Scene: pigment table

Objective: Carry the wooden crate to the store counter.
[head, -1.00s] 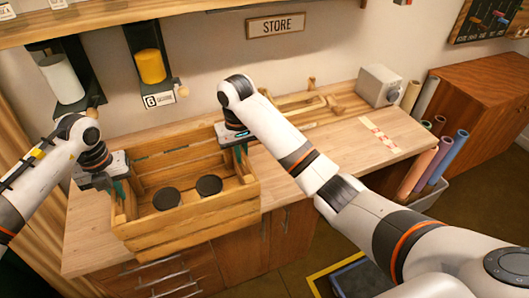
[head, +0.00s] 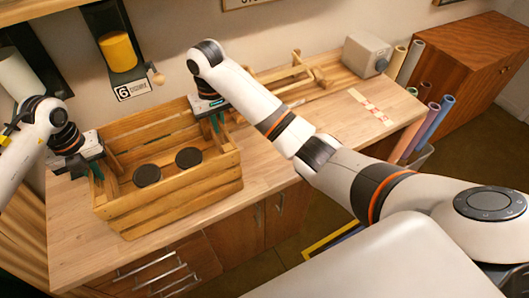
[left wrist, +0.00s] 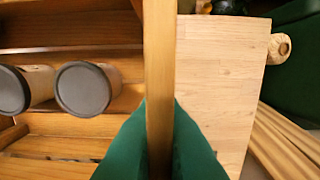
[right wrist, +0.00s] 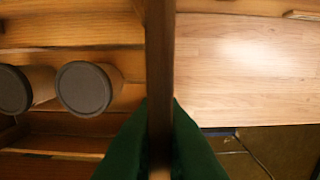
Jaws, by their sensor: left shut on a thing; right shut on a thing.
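The slatted wooden crate (head: 175,198) is upright over the left part of the store counter (head: 265,178), its front inside the counter's front edge. I cannot tell whether its bottom touches the wood. Two jars with dark round lids (head: 147,175) stand inside it; they also show in the left wrist view (left wrist: 84,90) and right wrist view (right wrist: 85,88). My left gripper (head: 95,171) is shut on the crate's left end wall. My right gripper (head: 216,119) is shut on its right end wall. Green fingers straddle a wall's top edge in each wrist view.
A wooden rack (head: 290,72) lies at the back of the counter, with a grey box (head: 367,54) and a red-and-white strip (head: 370,107) to the right. The counter's middle, right of the crate, is clear.

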